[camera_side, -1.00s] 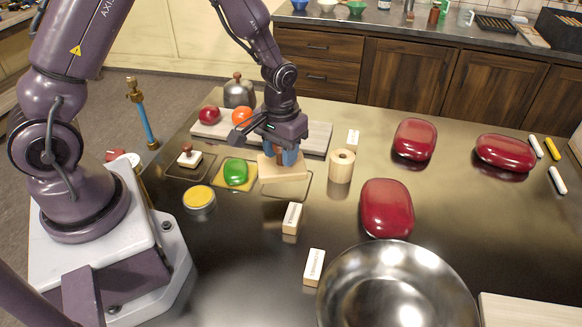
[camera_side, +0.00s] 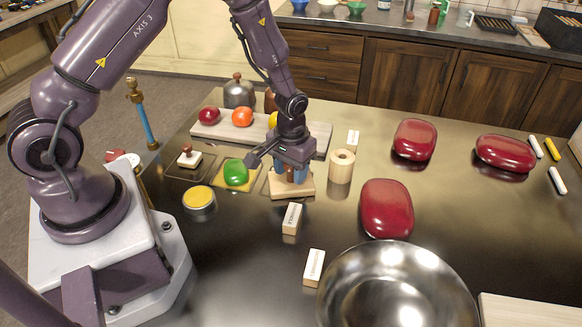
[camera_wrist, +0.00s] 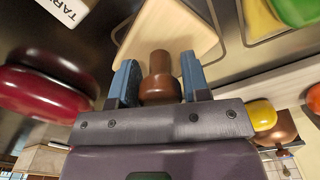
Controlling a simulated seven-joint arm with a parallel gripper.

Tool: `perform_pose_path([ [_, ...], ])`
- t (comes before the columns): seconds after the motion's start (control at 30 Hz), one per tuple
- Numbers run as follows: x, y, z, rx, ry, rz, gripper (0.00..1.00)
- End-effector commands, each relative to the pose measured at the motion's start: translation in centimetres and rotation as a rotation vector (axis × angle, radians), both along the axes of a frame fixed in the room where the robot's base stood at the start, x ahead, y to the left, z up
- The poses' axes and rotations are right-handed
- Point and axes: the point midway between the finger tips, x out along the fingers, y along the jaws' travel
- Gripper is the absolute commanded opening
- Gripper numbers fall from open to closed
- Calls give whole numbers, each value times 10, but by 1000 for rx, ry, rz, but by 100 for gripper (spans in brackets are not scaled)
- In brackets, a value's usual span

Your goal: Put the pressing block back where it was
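The pressing block (camera_side: 291,190) is a pale wooden slab with a brown knob handle (camera_wrist: 160,80). My gripper (camera_side: 290,176) points down over it, and its blue fingers close on both sides of the knob in the wrist view. The block is over the thin-edged dark mat (camera_side: 266,186), covering most of it. It sits low and level; I cannot tell whether its underside touches the mat.
A wooden roller (camera_side: 341,166) stands close right of the block. Labelled blocks (camera_side: 292,219) (camera_side: 314,267) stand in front. A board with fruit (camera_side: 208,131) lies behind. A yellow tin (camera_side: 199,198) and small stamp (camera_side: 189,157) are left. Red lumps (camera_side: 387,208) and a steel bowl (camera_side: 398,290) are right.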

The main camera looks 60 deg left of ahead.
Motion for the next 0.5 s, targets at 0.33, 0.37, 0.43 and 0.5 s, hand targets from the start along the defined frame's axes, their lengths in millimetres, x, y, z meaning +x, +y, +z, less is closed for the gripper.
perform_pose_path([
  [0.33,0,0,1,0,0,0,62],
  [0.37,0,0,2,0,0,0,62],
  [0.43,0,0,7,0,-1,0,62],
  [0.5,1,0,16,0,-3,0,62],
])
